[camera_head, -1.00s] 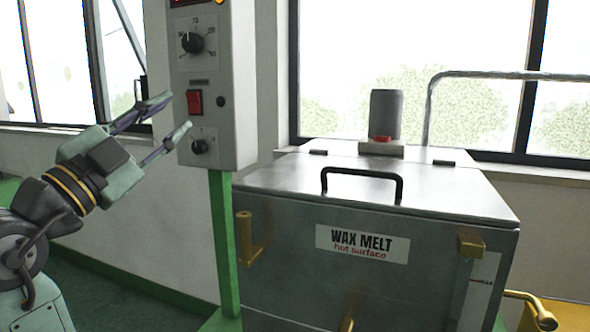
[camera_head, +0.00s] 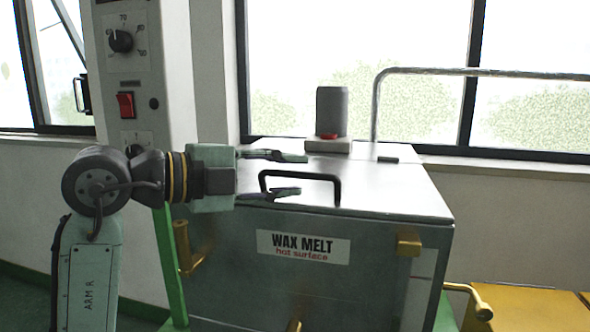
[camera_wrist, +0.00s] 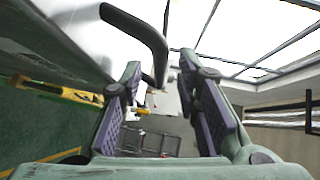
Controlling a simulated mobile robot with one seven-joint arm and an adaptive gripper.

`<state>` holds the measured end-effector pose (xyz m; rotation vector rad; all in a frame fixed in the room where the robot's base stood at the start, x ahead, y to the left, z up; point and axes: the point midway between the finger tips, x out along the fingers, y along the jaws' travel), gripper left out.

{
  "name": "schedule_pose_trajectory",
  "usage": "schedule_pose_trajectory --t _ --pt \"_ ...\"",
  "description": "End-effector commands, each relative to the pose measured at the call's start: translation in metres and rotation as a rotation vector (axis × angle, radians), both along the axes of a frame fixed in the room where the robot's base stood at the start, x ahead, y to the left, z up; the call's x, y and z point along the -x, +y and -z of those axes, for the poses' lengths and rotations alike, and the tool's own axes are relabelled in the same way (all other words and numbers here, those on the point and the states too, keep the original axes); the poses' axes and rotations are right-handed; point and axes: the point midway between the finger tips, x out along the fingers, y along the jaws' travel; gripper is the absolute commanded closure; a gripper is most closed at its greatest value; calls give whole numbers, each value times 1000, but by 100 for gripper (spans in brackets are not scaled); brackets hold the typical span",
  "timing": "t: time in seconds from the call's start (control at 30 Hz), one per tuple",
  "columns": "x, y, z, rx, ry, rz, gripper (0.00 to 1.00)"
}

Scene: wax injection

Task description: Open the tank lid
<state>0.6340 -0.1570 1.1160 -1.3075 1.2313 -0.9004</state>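The wax melt tank (camera_head: 330,275) is a grey metal box with a "WAX MELT hot surface" label. Its metal lid (camera_head: 385,188) lies flat and closed on top. A black bar handle (camera_head: 300,174) stands near the lid's front edge. My gripper (camera_head: 288,174) is open at the left end of the handle, pointing right, one finger behind and one in front in the head view. In the wrist view the handle (camera_wrist: 150,35) shows large at upper left, its end near the left finger. My gripper (camera_wrist: 165,85) holds nothing. I cannot tell whether a finger touches the handle.
A control box (camera_head: 150,70) with dials and a red switch is on a green post (camera_head: 168,260) at left. Brass brackets (camera_head: 408,243) stick out of the tank front.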

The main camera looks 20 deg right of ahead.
Motion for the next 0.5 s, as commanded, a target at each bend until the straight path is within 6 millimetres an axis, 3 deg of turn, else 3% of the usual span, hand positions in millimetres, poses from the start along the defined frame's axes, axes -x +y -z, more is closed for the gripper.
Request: schedule_pose_trajectory --t 0.2,0.5 --pt "-3 -18 2 1 0 0 70" --pt "-4 -19 3 2 0 0 71"
